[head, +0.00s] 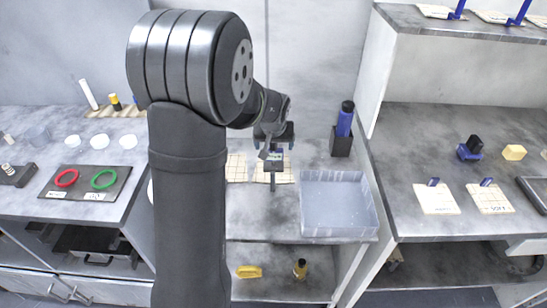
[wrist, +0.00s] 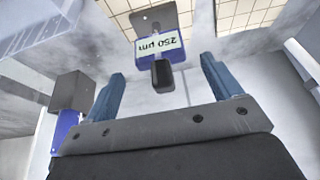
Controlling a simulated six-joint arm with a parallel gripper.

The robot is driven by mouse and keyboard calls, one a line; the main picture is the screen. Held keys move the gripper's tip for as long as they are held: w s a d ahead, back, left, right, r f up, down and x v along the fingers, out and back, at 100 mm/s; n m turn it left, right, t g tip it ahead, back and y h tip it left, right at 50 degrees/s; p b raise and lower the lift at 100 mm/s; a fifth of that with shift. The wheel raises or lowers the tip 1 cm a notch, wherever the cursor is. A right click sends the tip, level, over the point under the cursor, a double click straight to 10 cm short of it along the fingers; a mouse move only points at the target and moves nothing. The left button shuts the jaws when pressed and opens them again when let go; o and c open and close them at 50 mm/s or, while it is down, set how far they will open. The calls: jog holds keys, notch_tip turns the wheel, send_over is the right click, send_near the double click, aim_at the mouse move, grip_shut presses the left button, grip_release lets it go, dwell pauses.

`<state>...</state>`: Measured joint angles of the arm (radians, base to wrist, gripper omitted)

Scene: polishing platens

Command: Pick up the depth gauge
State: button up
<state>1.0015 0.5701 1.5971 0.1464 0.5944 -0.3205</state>
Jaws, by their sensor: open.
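The depth gauge, as I take it, is a blue block with a white "250 µm" label (wrist: 158,46), a black knob and a grey plate. In the wrist view it lies just ahead of my gripper (wrist: 163,68), between the lines of the two blue fingers. My gripper is open, with nothing held; the black knob points towards it. In the head view my gripper (head: 274,134) is above the gauge (head: 274,156), which is small and partly hidden there. A cream gridded tile (head: 285,176) lies by the gauge.
A translucent tray (head: 338,232) is right of the gauge. A blue, black-topped bottle (head: 345,122) stands in a dark holder (head: 341,147) behind the tray. A blue and black block (head: 468,152) is on the right bench. A dark board (head: 82,186) with red and green rings is at left.

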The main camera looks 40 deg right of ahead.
aim_at(274, 149)
jog(key=shift+x, duration=2.5)
jog(key=shift+w, duration=0.1)
jog(key=c, duration=1.3)
jog(key=shift+o, duration=0.2)
jog(key=shift+r, duration=0.1)
